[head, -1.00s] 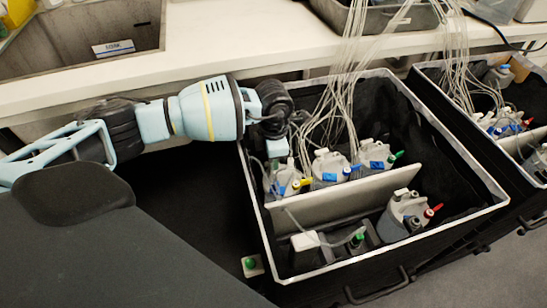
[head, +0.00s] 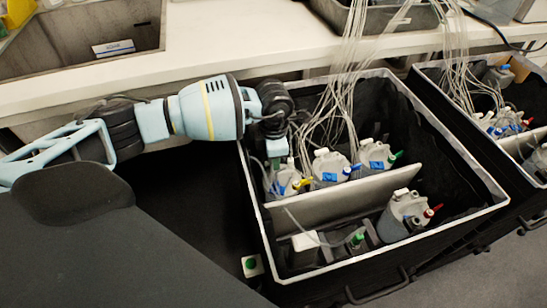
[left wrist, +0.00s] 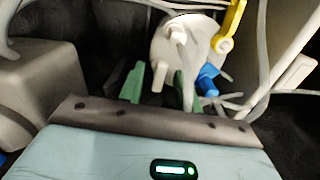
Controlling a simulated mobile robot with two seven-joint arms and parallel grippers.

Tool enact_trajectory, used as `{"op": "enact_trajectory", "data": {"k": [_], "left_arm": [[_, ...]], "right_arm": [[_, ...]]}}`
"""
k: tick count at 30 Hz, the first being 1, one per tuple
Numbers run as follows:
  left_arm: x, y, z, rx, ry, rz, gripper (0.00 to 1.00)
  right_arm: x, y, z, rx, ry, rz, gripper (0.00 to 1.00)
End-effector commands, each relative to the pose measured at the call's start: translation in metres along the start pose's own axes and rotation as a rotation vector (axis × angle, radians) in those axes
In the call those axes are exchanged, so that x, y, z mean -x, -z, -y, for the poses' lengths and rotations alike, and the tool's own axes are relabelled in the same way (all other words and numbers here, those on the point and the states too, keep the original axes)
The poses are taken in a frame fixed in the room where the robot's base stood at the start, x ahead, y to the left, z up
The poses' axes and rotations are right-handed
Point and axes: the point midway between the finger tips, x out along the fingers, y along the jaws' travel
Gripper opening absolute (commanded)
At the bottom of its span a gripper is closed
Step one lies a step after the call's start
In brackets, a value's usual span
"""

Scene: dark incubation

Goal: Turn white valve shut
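In the left wrist view, the white valve (left wrist: 160,77) is a short white lever on the near side of a pale bottle top (left wrist: 183,45). My left gripper (left wrist: 159,78) has its two green fingers apart, one on each side of this lever; I cannot tell whether they touch it. A yellow valve (left wrist: 232,25) and a blue valve (left wrist: 208,80) sit on the same bottle, right of the fingers. In the head view, my left gripper (head: 278,160) points down over the leftmost bottle (head: 285,183) of the back row. The white valve cannot be made out there. My right gripper is out of view.
The bottles stand in a black crate (head: 480,216) with a pale divider (head: 345,198). Thin clear tubes (head: 340,95) hang close to my left gripper. Two more bottles (head: 328,165) stand to its right. A second crate (head: 438,82) is at the right.

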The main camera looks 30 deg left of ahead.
Motion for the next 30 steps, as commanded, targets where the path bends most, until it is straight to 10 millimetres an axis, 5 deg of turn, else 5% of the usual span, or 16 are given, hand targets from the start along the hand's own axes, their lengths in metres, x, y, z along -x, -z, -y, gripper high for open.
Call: {"op": "enact_trajectory", "data": {"k": [15,30], "left_arm": [[0.070,0.000,-0.001,0.001,-0.002,0.002,0.34],[0.077,0.000,0.000,0.000,-0.001,0.001,0.34]], "right_arm": [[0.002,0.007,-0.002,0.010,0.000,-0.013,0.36],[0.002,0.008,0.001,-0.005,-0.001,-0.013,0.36]]}}
